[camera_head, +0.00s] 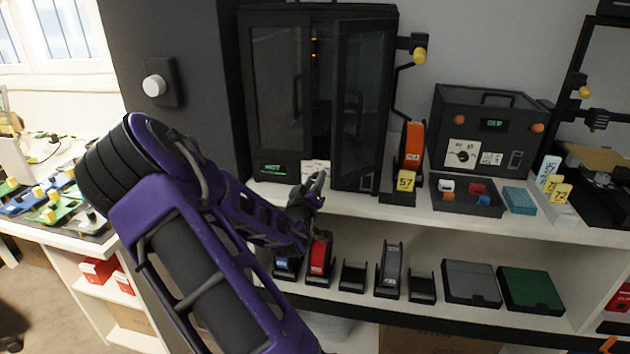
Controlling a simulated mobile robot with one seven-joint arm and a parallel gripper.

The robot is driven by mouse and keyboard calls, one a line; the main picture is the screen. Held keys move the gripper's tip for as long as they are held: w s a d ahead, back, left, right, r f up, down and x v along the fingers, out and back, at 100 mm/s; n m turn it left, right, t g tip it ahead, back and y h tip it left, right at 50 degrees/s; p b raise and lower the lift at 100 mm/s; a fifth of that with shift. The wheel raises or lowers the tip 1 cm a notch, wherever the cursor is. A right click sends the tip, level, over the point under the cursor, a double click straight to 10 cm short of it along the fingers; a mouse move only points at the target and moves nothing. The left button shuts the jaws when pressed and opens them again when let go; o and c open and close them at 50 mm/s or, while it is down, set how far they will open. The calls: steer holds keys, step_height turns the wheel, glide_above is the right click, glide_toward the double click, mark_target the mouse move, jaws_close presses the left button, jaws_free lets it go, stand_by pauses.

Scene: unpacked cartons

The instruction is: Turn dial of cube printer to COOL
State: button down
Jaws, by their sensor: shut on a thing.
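The cube printer (278,95) is the tall black cabinet with glass doors at the back of the shelf. A small green-lit display (276,169) sits at its lower left; its text is too small to read surely. Beside it is a white label panel (315,165) with dark marks. My purple arm reaches in from the lower left. My gripper (318,177) is at the front of this panel, shut on the printer's dial. The dial itself is hidden behind the fingers, so its setting cannot be read.
The printer's right door (361,105) stands partly open near my gripper. Spools and boxes fill the shelf below.

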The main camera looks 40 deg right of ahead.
steer(key=shift+n, duration=1)
steer(key=c, duration=0.5)
jaws_free()
steer(key=shift+c, duration=0.2)
steer(key=shift+a, duration=0.1)
steer(key=p+v, duration=0.9)
steer(key=v, duration=0.8)
